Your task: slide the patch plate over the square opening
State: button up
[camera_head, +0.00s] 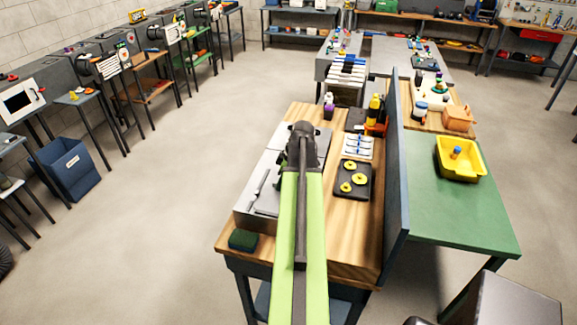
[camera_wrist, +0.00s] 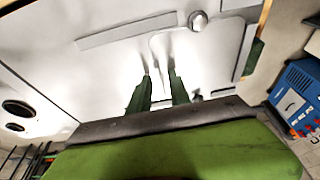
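In the wrist view, a pale metal panel with a rounded corner (camera_wrist: 205,55) lies on the light grey duct top (camera_wrist: 70,60); it may be the patch plate, but I cannot tell for sure. A round knob (camera_wrist: 197,20) stands near its far edge, and a second small round knob (camera_wrist: 194,95) is beside the fingers. My gripper (camera_wrist: 160,74) has two dark green fingers, apart, with nothing visible between them, over the near part of this panel. I cannot make out the square opening. In the head view my arm covers part of the grey duct (camera_head: 250,205).
A flat strip (camera_wrist: 127,31) lies left of the panel. On the bench, a dark tray with yellow discs (camera_head: 352,180) lies right of my arm, beside a blue divider (camera_head: 397,170). A green block (camera_head: 243,239) sits at the front left.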

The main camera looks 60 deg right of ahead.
notch_tip(320, 180, up, 8)
jog(key=p, duration=0.8)
jog(key=shift+r, duration=0.1)
dwell(0.3)
